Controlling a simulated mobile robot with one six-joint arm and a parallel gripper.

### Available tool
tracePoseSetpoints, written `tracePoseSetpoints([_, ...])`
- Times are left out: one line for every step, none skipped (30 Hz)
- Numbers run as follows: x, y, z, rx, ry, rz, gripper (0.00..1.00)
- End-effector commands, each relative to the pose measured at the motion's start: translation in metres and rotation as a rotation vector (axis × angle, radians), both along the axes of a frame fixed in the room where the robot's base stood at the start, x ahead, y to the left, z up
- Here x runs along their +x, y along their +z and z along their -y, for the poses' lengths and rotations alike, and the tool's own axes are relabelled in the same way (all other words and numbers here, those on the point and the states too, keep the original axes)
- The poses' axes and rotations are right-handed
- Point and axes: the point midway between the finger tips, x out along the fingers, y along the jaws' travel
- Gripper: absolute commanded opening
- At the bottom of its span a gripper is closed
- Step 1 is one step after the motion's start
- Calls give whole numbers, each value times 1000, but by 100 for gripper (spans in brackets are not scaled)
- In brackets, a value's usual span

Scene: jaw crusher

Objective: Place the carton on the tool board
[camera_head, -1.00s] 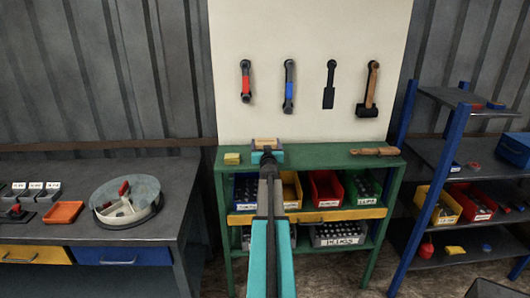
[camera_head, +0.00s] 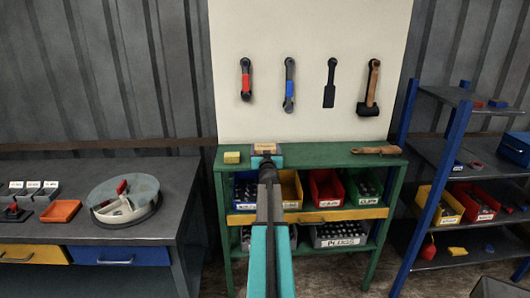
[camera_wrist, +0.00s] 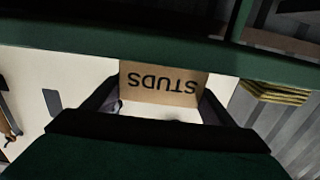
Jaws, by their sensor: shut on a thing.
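The carton (camera_head: 265,147) is a small brown box in my gripper, at the back of the green bench in the head view. In the wrist view the carton (camera_wrist: 165,84) shows the word STUDS upside down between the two dark fingers. My gripper (camera_head: 267,155) is shut on it; my arm hides part of the carton and bench. The tool board (camera_head: 310,40) is a pale upright panel behind, with several tools hanging on it. The carton is in front of its lower edge. I cannot tell whether the carton touches the bench top or the board.
The green bench (camera_head: 310,155) holds a yellow block (camera_head: 232,157) left of the carton and a wooden-handled tool (camera_head: 376,150) at right. Bins fill its shelves. A grey workbench (camera_head: 180,190) stands left, a blue-post rack (camera_head: 440,150) right. The bench top between carton and wooden-handled tool is clear.

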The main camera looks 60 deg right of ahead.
Motion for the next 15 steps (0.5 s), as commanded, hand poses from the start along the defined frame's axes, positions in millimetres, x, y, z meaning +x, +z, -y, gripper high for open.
tracePoseSetpoints([0,2,0,-2,1,2,39])
tracePoseSetpoints([0,2,0,-2,1,2,39])
tracePoseSetpoints([0,2,0,-2,1,2,39])
tracePoseSetpoints([0,2,0,-2,1,2,39])
tracePoseSetpoints([0,2,0,-2,1,2,39])
tracePoseSetpoints([0,2,0,-2,1,2,39])
tracePoseSetpoints([0,2,0,-2,1,2,39])
tracePoseSetpoints([0,1,0,-2,1,2,39])
tracePoseSetpoints([0,0,0,-2,1,3,39])
tracePoseSetpoints([0,0,0,-2,1,3,39])
tracePoseSetpoints([0,-1,0,-2,1,3,39])
tracePoseSetpoints([0,-3,0,1,0,1,80])
tracePoseSetpoints([0,-2,0,1,0,1,85])
tracePoseSetpoints([0,-2,0,1,0,1,90])
tracePoseSetpoints([0,-2,0,1,0,1,97])
